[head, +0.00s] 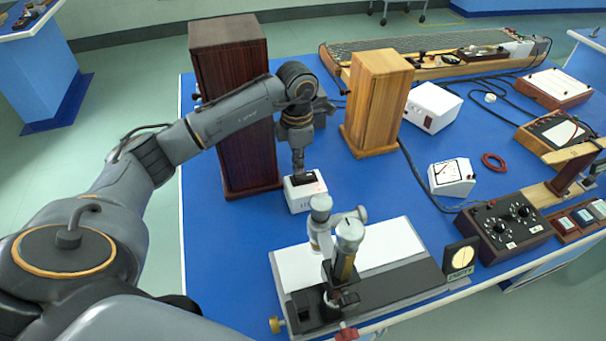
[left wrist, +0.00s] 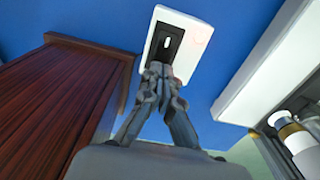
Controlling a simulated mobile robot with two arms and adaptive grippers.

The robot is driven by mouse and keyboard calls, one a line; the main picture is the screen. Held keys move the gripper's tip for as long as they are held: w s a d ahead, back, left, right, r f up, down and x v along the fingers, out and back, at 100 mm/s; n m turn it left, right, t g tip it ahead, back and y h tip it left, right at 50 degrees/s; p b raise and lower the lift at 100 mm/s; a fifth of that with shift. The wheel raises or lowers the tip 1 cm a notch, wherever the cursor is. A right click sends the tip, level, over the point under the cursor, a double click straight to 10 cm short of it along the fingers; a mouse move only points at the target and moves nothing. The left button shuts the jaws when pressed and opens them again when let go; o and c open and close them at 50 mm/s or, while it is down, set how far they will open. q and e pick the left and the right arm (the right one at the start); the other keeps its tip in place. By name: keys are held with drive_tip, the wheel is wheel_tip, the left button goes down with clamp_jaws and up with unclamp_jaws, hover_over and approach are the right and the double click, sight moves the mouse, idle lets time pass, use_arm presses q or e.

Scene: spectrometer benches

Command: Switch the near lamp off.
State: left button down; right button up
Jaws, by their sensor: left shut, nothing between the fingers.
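A small white box (head: 306,198) with a black switch plate on top stands on the blue bench, beside a tall dark wooden housing (head: 235,110). In the left wrist view the white box (left wrist: 196,48) shows a black rocker or slot and a faint reddish ring on its top. My left gripper (head: 301,174) points down at the box top, shut and empty. In the wrist view its fingertips (left wrist: 164,72) are at the edge of the black plate; I cannot tell whether they touch it. My right gripper is not in view.
A lighter wooden housing (head: 376,100) and another white box (head: 432,107) stand farther back. A microscope-like instrument (head: 345,245) on a base stands close in front of the gripper. A meter (head: 451,177), a black knob box (head: 505,228) and cables lie to the right.

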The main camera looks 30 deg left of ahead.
sight(298, 176)
use_arm(q)
drive_tip(key=shift+f+b, duration=0.8)
drive_tip(key=shift+f, duration=0.25)
idle(0.4)
drive_tip(key=shift+r, duration=0.1)
drive_tip(key=shift+r+p, duration=2.3)
drive_tip(key=shift+r, duration=1.15)
